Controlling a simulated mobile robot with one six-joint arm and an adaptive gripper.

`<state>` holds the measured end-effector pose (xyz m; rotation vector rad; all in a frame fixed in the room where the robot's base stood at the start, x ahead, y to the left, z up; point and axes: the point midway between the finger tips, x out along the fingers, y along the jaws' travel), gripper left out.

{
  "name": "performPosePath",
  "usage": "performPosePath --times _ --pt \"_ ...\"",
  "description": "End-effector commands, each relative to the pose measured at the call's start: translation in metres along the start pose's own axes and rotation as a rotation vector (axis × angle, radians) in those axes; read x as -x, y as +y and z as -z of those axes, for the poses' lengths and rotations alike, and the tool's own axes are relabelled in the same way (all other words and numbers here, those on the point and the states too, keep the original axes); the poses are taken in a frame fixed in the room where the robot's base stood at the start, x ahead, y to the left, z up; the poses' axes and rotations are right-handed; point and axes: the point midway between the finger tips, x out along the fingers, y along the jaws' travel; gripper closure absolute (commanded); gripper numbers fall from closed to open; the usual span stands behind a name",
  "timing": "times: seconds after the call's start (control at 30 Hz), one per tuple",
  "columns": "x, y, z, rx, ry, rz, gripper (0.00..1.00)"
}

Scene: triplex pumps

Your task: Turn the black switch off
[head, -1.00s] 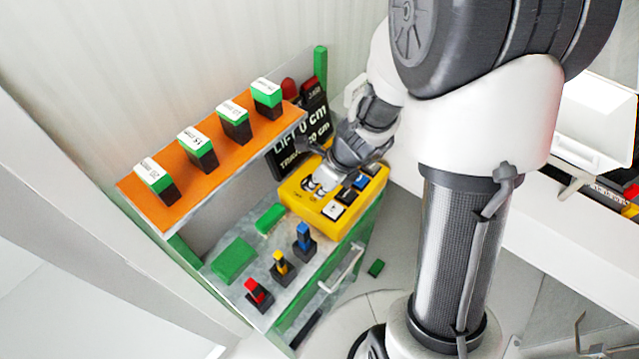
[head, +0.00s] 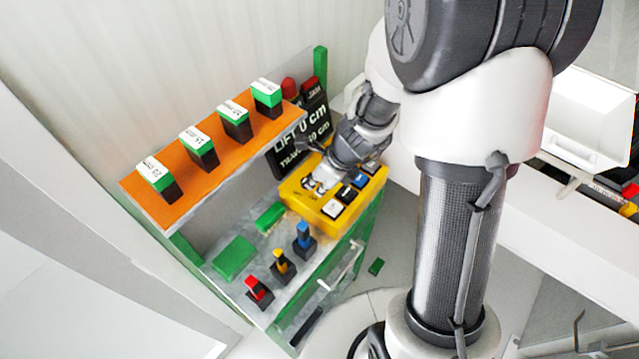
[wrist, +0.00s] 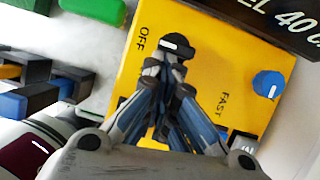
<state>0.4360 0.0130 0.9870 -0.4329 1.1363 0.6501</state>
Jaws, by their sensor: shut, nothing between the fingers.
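The yellow control box (head: 325,211) sits at the right end of the grey bench. In the wrist view its face (wrist: 205,30) carries the words OFF and FAST. A black switch (wrist: 178,44) with a white line shows there, right of OFF. My gripper (wrist: 172,72) is shut and empty, its fingertips at the near edge of the black switch and partly covering it. I cannot tell whether they touch. In the head view my gripper (head: 318,184) is over the left part of the box and hides the switch.
A blue knob (wrist: 268,84) is on the box's right side in the wrist view. A dark display (head: 300,140) stands behind the box. An orange shelf (head: 215,175) with several green-topped blocks is at left. Red, yellow and blue levers (head: 303,240) stand in front.

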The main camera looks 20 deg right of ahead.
Motion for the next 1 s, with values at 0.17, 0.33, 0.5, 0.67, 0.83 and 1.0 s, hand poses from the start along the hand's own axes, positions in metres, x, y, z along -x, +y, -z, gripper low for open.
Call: performPosePath --times 0.17,0.33,0.5,0.67,0.83,1.0 --pt "0.000 -0.008 -0.012 0.002 -0.013 0.006 1.00" --pt "0.009 -0.009 -0.012 0.002 -0.017 0.008 1.00" --pt "0.039 -0.006 -0.005 0.002 -0.018 0.008 1.00" --pt "0.063 -0.002 0.023 -0.009 -0.007 -0.002 1.00" --pt "0.078 -0.004 0.063 -0.009 -0.006 -0.001 1.00" --pt "0.090 -0.004 0.094 -0.007 -0.005 -0.002 1.00"
